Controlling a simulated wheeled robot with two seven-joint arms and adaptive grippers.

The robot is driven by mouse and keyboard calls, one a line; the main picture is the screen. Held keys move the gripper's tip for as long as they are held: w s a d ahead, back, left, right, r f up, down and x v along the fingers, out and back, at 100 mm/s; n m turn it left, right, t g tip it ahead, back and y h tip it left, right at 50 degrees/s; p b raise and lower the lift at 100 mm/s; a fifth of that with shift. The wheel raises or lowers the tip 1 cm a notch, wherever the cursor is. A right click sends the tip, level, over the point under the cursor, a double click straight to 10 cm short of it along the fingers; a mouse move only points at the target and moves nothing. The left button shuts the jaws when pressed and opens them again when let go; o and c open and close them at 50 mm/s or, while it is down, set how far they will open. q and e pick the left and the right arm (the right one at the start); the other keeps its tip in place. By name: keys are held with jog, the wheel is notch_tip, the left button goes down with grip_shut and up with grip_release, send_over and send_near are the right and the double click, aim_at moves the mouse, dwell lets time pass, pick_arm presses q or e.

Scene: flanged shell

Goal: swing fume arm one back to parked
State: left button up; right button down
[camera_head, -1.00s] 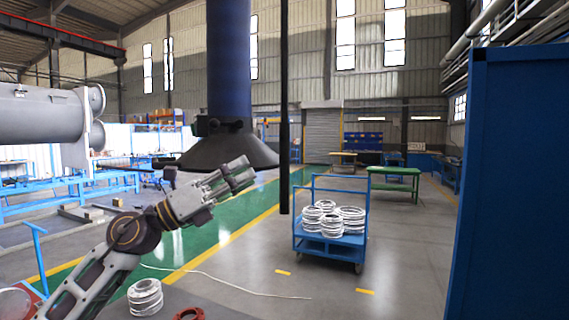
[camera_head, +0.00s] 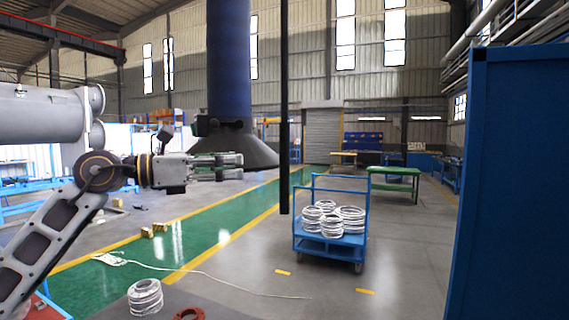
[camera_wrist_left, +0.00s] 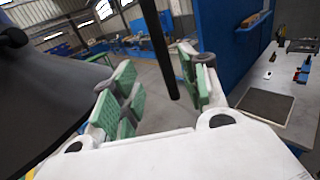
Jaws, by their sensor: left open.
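The fume arm shows as a blue vertical duct (camera_head: 229,60) with a dark flared hood (camera_head: 252,150) at its lower end, left of centre in the head view. A thin black vertical pole (camera_head: 284,110) hangs to its right. My left gripper (camera_head: 240,167) is open and level, pointing right, and overlaps the hood's lower part in the head view. In the left wrist view its green-padded fingers (camera_wrist_left: 160,85) are spread and empty. The dark hood (camera_wrist_left: 45,75) fills the left there, and the black pole (camera_wrist_left: 160,45) shows between the fingers; contact cannot be told. My right gripper is not in view.
A tall blue cabinet (camera_head: 515,190) blocks the right edge. A stack of rings (camera_head: 145,297) and a red ring (camera_head: 188,314) sit at the bottom. A grey cylinder (camera_head: 40,115) is at left.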

aim_at(284, 162)
pick_arm(q)
jog(key=shift+d, duration=0.15)
jog(key=shift+p+x, duration=2.1)
jog(key=shift+x, duration=4.65)
grip_shut()
